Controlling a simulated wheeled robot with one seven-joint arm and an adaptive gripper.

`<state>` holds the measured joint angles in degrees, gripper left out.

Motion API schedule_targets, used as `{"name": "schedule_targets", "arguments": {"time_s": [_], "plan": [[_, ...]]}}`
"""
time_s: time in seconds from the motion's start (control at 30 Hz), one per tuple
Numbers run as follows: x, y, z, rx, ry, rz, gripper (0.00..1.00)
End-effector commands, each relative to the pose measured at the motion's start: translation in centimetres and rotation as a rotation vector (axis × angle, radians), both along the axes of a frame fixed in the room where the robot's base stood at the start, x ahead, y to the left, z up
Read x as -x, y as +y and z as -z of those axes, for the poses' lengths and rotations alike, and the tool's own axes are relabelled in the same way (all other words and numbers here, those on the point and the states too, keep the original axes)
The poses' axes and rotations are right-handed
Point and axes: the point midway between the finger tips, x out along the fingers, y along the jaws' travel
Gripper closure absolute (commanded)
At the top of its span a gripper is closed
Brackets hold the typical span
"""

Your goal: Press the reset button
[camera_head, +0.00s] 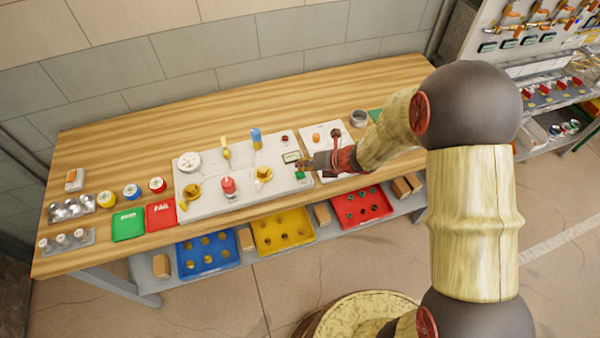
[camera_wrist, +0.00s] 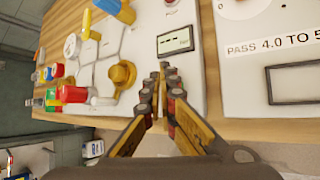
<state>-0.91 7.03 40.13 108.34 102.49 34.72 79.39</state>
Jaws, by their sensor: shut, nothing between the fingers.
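My gripper (camera_head: 303,163) is shut and empty, its fingertips over the right end of the white panel (camera_head: 213,206). In the wrist view the closed fingertips (camera_wrist: 164,67) are just below the small display (camera_wrist: 174,41). No reset label is readable. A small red button (camera_head: 285,138) sits behind the display; its edge shows at the top of the wrist view (camera_wrist: 171,2). Contact with either button is not visible.
A yellow knob (camera_head: 264,174), a red knob (camera_head: 228,186) and a blue-handled valve (camera_head: 256,138) stand on the panel. A second white board (camera_head: 316,128) with an orange button lies to the right. Coloured trays, such as the yellow one (camera_head: 283,244), sit on the lower shelf.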

Motion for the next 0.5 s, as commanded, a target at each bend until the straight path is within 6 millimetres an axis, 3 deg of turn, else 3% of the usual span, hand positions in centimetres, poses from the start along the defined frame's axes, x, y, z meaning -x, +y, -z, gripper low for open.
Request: {"name": "schedule_targets", "arguments": {"time_s": [0.17, 0.5], "plan": [[0.0, 0.0, -0.4, 0.000, 0.000, 0.000, 1.00], [0.0, 0.0, -3.5, 0.000, -0.001, 0.001, 1.00]]}}
